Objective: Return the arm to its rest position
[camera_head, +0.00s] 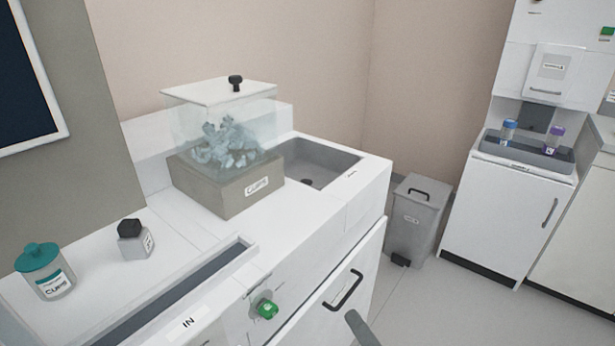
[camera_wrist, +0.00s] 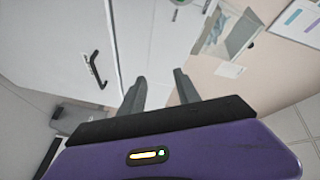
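My gripper (camera_wrist: 160,88) shows in the wrist view with its two dark fingers spread apart. Nothing is between the fingers, and they touch nothing that I can see. Past them are a white cabinet front with a black handle (camera_wrist: 95,70) and a light tan surface. In the head view only a small grey piece, probably part of my arm, shows at the bottom edge in front of the counter's cabinet door. The rest of the arm is out of that view, so its full pose cannot be seen.
A cabinet at right holds two capped tubes (camera_head: 509,133). Floor between is clear.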

